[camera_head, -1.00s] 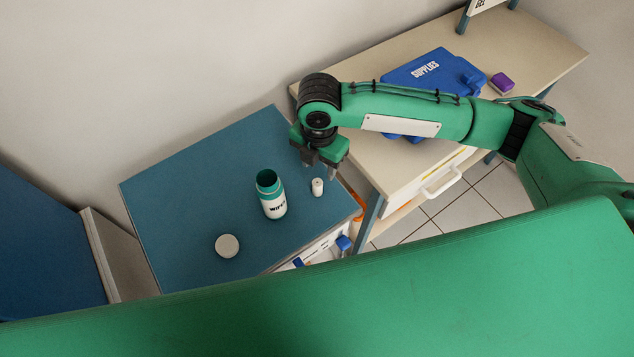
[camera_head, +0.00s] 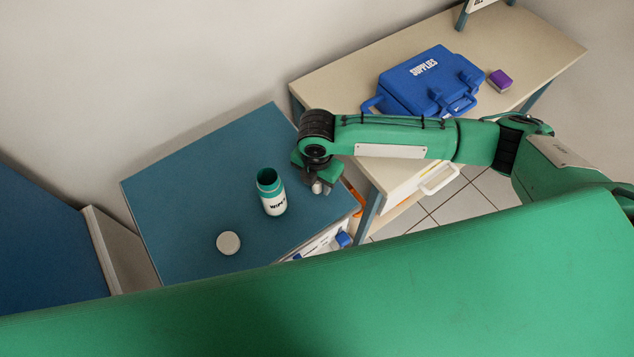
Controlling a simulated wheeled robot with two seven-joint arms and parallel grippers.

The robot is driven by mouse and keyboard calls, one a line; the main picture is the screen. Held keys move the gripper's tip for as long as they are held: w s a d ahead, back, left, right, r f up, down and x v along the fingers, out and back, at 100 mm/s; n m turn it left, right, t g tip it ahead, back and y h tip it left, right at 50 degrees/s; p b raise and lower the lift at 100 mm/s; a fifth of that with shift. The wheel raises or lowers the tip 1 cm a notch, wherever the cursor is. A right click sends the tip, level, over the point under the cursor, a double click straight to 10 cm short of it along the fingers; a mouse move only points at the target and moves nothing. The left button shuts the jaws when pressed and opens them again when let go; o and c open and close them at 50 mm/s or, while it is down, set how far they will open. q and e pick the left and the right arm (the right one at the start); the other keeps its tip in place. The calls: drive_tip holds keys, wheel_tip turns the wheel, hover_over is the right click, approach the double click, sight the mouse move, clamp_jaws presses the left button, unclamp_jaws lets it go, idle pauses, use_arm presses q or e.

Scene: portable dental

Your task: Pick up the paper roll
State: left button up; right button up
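The paper roll (camera_head: 317,188) is a small white upright cylinder on the blue tabletop (camera_head: 190,190), near its right edge. My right gripper (camera_head: 320,186) is over it, pointing down, with its fingers at the roll and hiding most of it. I cannot tell whether the fingers are closed on the roll or only around it. My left gripper is not in view.
An open wipes canister (camera_head: 272,194) stands left of my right gripper. A round white lid (camera_head: 228,243) lies further left. A beige table (camera_head: 345,85) behind holds a blue supplies case (camera_head: 425,80) and a purple block (camera_head: 500,80).

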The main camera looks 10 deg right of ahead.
drive_tip(key=c, duration=0.8)
drive_tip(key=shift+r, duration=0.1)
wheel_tip(320, 180, up, 20)
drive_tip(key=b, duration=0.1)
